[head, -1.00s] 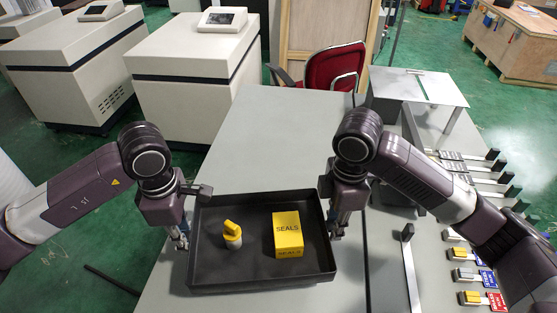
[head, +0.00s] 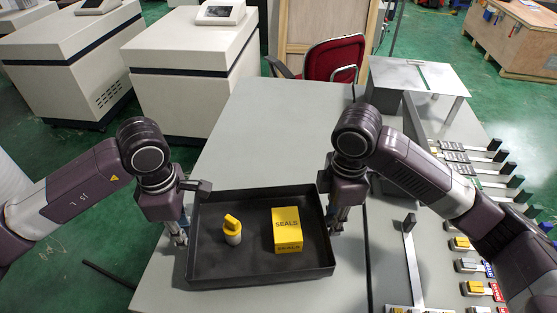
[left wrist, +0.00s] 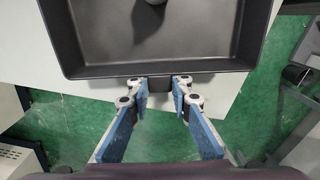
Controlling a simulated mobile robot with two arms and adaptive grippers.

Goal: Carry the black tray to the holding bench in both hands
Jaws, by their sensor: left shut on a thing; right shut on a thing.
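The black tray (head: 262,279) is level over the grey table (head: 270,130) in the head view. I cannot tell whether it touches the table. It holds a yellow and grey knob-like part (head: 232,230) at left and a yellow SEALS box (head: 287,230) at right. My left gripper (head: 181,236) is shut on the tray's left side. The left wrist view shows its fingers (left wrist: 160,90) closed around a dark tab on the tray wall (left wrist: 158,70). My right gripper (head: 334,224) is shut at the tray's right side; its fingertips are partly hidden.
A raised light plate (head: 418,76) stands at the back right. A red chair (head: 336,60) is behind the table. The table beyond the tray is clear.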

